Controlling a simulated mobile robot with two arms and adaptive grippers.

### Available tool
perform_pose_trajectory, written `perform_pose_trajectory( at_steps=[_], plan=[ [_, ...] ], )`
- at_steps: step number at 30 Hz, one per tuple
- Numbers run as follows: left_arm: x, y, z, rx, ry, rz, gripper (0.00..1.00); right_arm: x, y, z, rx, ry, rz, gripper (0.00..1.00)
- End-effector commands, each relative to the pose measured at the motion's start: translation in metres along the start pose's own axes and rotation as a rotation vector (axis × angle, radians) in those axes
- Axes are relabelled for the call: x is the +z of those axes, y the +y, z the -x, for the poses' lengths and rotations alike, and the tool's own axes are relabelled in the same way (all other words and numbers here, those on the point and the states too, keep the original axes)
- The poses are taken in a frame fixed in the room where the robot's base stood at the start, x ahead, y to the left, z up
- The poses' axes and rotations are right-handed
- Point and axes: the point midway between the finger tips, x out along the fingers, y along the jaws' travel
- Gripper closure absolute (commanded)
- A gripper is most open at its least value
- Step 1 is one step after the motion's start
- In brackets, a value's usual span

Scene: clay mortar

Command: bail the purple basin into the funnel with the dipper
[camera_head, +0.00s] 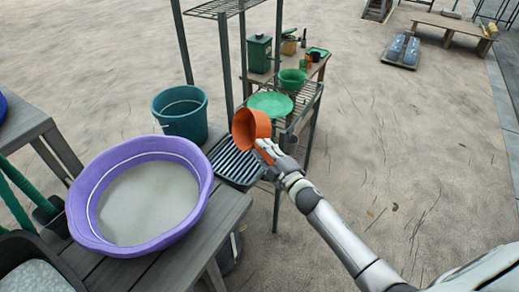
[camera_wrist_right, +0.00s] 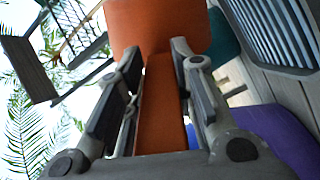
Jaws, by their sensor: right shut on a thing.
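The purple basin (camera_head: 79,203) stands on a grey slatted table at the left and holds a greyish, sand-coloured content. The orange dipper (camera_head: 250,126) is in the air right of the basin. My right gripper (camera_head: 267,150) is shut on its handle. The right wrist view shows the orange handle (camera_wrist_right: 162,110) between both fingers and the dipper's cup (camera_wrist_right: 160,25) beyond; the cup's inside is hidden there. I cannot tell for certain which thing is the funnel; a wide green round piece (camera_head: 270,104) sits on the metal rack behind the dipper. My left gripper is not in view.
A teal bucket (camera_head: 181,112) stands behind the basin. A dark ribbed tray (camera_head: 236,162) lies beside it, below the dipper. The metal rack (camera_head: 312,97) has upright posts close by and carries a green bowl (camera_head: 292,78). Open ground lies to the right.

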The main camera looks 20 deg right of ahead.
Motion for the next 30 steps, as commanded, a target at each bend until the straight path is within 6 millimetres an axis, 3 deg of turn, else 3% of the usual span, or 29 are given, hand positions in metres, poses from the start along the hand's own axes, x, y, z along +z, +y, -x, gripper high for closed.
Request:
perform_pose_trajectory(
  at_steps=[8,21,30],
  plan=[
    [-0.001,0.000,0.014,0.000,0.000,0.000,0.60,0.014,0.015,0.001,0.022,0.000,-0.247,1.00],
    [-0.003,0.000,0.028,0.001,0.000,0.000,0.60,0.009,0.023,0.001,0.034,0.007,-0.717,1.00],
    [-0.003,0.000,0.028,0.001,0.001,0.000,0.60,0.009,0.022,0.001,0.035,0.007,-0.763,1.00]
  ],
)
